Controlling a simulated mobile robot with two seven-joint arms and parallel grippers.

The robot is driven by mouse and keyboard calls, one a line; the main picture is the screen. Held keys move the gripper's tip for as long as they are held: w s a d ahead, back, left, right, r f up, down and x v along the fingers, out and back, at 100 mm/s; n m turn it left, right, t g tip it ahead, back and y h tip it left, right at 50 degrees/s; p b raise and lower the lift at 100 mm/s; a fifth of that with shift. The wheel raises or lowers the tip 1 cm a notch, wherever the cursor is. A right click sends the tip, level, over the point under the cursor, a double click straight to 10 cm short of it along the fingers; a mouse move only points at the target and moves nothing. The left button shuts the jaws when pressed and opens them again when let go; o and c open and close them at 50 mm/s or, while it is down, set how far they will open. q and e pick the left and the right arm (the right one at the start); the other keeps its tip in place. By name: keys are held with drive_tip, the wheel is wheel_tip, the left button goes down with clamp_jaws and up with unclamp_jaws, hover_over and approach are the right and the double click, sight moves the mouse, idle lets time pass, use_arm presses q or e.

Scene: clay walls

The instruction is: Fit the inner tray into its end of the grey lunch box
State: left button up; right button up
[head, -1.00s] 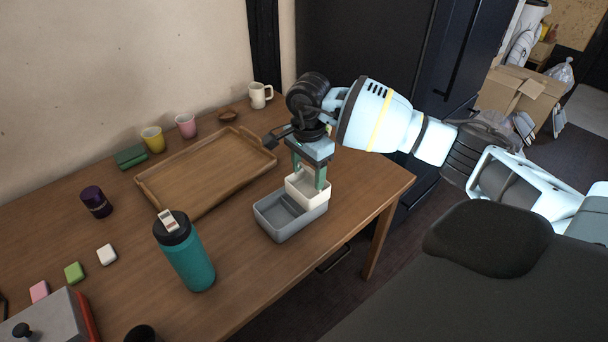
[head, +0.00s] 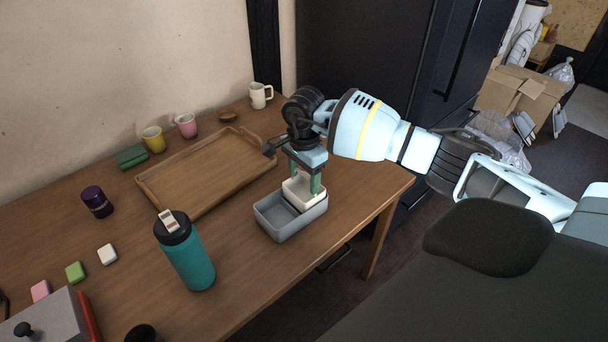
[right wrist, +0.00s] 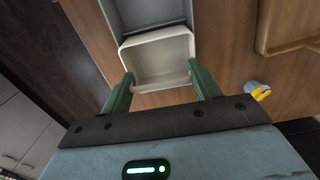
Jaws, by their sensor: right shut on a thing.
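The white inner tray (head: 302,194) is at the far right end of the grey lunch box (head: 285,229), which stands on the wooden table. My right gripper (head: 305,183) comes from above and is shut on the tray. In the right wrist view the tray (right wrist: 158,62) sits between the green fingers (right wrist: 163,88), with the open compartment of the box (right wrist: 150,14) beyond it. The tray's underside is hidden, so I cannot tell whether it rests on the box floor or is held above it. My left gripper is not in view.
A wooden serving tray (head: 160,187) lies behind the box. A teal bottle (head: 188,256) stands to its left. The table's right edge is near the box.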

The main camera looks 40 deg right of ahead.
drive_tip(key=shift+f, duration=0.5)
drive_tip(key=shift+f+b, duration=0.1)
drive_tip(key=shift+b, duration=0.2)
drive_tip(key=o, duration=1.2)
drive_tip(key=shift+r, duration=0.35)
wheel_tip(320, 180, up, 13)
drive_tip(key=shift+f+p, duration=0.2)
drive_tip(key=shift+p, duration=0.15)
